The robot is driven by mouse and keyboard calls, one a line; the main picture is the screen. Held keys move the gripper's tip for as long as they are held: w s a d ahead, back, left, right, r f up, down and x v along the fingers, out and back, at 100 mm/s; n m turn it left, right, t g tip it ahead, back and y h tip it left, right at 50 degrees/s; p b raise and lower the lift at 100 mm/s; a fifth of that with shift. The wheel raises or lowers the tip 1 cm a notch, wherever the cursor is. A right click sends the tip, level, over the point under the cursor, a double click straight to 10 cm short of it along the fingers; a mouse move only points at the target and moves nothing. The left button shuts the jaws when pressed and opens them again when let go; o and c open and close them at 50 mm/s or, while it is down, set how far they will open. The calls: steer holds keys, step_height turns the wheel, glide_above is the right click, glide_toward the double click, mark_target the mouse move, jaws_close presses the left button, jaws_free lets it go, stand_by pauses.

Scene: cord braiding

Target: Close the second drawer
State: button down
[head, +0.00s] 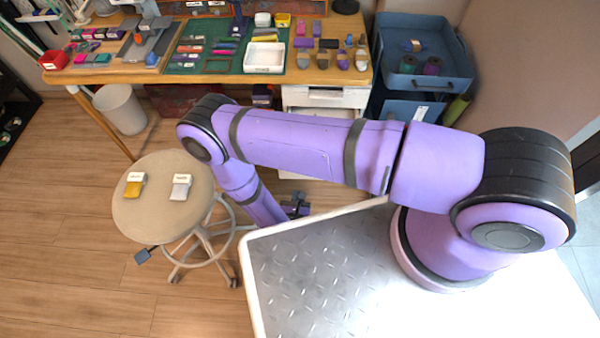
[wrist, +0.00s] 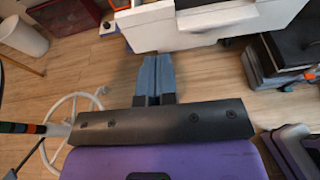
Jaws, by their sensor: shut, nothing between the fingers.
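The white drawer cabinet (head: 325,97) stands under the right part of the workbench, its lower part hidden behind my arm. A drawer seems to stick out below its top, but I cannot tell which one or how far. In the wrist view the white cabinet (wrist: 205,27) fills the top middle. In the head view my gripper is small and dark beside the platform.
A round stool (head: 163,207) with two small labelled items stands left of my arm. A waste bin (head: 120,108) is under the bench (head: 110,72). Blue bins (head: 422,62) stand right of the cabinet. Wooden floor is open at the left.

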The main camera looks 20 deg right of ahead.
steer(key=x, duration=1.3)
steer(key=shift+f, duration=0.3)
steer(key=shift+w+d, duration=0.1)
